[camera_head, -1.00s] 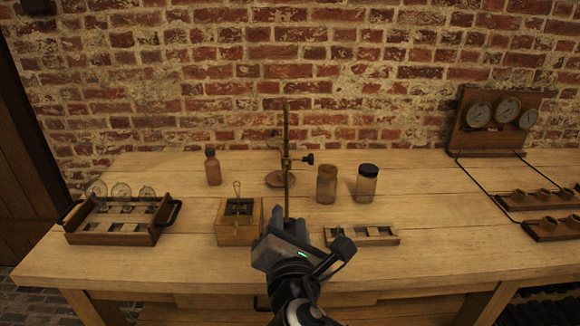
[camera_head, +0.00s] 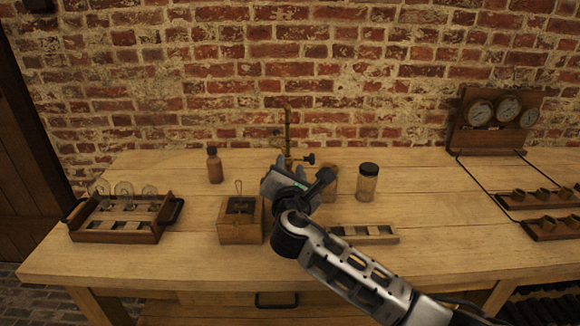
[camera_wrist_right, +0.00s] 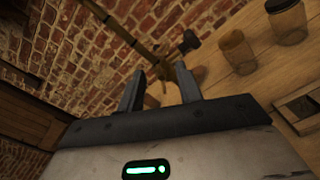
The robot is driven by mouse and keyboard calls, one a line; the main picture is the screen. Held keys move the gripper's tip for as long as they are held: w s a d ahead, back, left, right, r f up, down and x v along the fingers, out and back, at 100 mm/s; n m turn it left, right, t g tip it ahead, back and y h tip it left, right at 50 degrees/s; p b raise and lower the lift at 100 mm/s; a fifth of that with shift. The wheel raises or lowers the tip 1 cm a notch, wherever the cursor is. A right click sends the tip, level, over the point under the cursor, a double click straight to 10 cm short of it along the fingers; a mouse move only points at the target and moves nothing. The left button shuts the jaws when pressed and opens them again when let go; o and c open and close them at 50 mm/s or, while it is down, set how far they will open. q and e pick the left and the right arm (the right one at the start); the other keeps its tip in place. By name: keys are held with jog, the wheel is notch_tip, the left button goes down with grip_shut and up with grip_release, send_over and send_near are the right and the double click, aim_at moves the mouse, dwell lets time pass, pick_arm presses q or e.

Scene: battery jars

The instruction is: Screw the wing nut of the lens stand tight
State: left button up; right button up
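The lens stand (camera_head: 287,126) is an upright brass rod at the back middle of the table. A dark knob (camera_head: 309,159), perhaps the wing nut, sticks out to the right of its clamp. The right wrist view shows the knob (camera_wrist_right: 190,41) and the slanting brass rod (camera_wrist_right: 112,25) beyond the fingertips. My right gripper (camera_head: 287,168) is in front of the stand and hides its lower part and base. In the right wrist view my gripper (camera_wrist_right: 163,88) has its fingers apart, with nothing seen held between them. My left gripper is not in view.
A brown bottle (camera_head: 214,165) stands left of the stand. An amber jar, partly hidden, and a black-lidded jar (camera_head: 367,182) stand to the right. A wooden box (camera_head: 238,229), a slotted wooden block (camera_head: 385,236) and a bulb tray (camera_head: 115,232) lie nearer the front.

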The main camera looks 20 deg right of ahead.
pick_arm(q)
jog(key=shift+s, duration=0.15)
pick_arm(e)
jog(key=shift+w, duration=0.25)
grip_shut()
jog(key=shift+d+m, duration=0.1)
jog(key=shift+m, duration=0.2)
pick_arm(q)
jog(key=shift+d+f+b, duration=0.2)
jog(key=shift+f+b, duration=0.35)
jog(key=shift+b, duration=0.65)
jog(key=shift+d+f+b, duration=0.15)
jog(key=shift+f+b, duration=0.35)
jog(key=shift+b, duration=0.7)
pick_arm(e)
jog(key=shift+d+f+m, duration=0.1)
jog(key=shift+f+m, duration=0.1)
jog(key=shift+m, duration=2.3)
jog(key=shift+d+f+m, duration=0.1)
jog(key=shift+f+m, duration=0.05)
jog(key=shift+m, duration=2.35)
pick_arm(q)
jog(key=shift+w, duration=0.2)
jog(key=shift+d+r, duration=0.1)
